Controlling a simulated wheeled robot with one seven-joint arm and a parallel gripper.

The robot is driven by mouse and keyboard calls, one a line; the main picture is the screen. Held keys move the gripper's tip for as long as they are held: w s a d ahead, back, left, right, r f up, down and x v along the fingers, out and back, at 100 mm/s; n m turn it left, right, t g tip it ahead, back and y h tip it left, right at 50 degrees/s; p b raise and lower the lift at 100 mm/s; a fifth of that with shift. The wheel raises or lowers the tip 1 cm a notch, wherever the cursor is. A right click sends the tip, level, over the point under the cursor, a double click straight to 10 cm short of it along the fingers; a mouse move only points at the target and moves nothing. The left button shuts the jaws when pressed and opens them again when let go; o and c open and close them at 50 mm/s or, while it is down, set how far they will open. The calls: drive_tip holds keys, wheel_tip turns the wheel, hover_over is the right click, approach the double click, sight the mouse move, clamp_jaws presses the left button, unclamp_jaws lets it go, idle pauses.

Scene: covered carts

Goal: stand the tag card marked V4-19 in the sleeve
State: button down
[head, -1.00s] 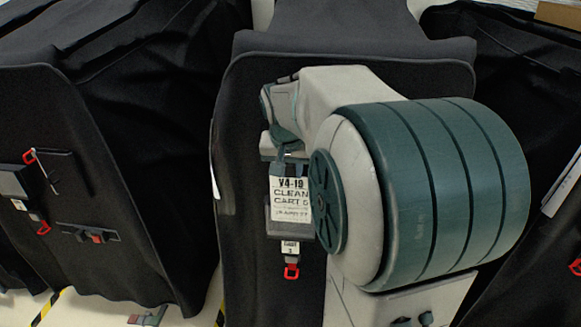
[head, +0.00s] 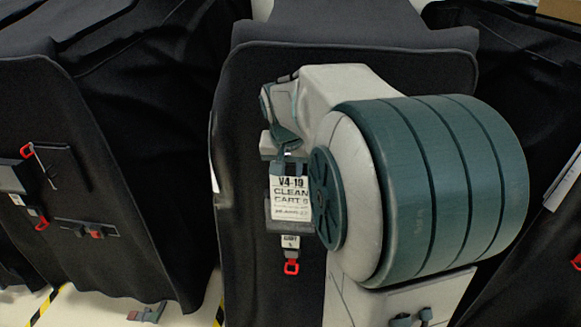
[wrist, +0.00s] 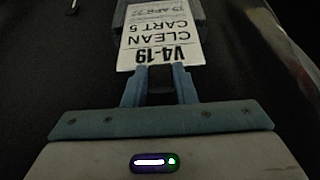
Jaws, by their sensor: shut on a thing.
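The white tag card (head: 291,200) marked V4-19 CLEAN CART 5 is upright in the head view. My gripper (head: 290,170) is shut on its top edge. In the wrist view the card (wrist: 160,40) reads upside down, beyond my gripper (wrist: 160,78). The dark grey sleeve (head: 274,227) is on the black cover of the middle cart, at the card's lower end. In the wrist view parts of the sleeve (wrist: 203,18) show beside the card's far end. I cannot tell whether the card's lower edge is inside it or in front of it.
A small label (head: 290,241) and a red clip (head: 291,267) hang below the sleeve. My arm hides much of the middle cart's right side. The left cart (head: 120,180) carries other holders and red clips. Another covered cart (head: 500,60) stands at right.

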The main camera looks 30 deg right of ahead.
drive_tip(key=shift+f+b, duration=0.5)
drive_tip(key=shift+f, duration=0.4)
drive_tip(key=c, duration=1.1)
unclamp_jaws()
drive_tip(key=v, duration=1.4)
drive_tip(key=shift+f, duration=0.1)
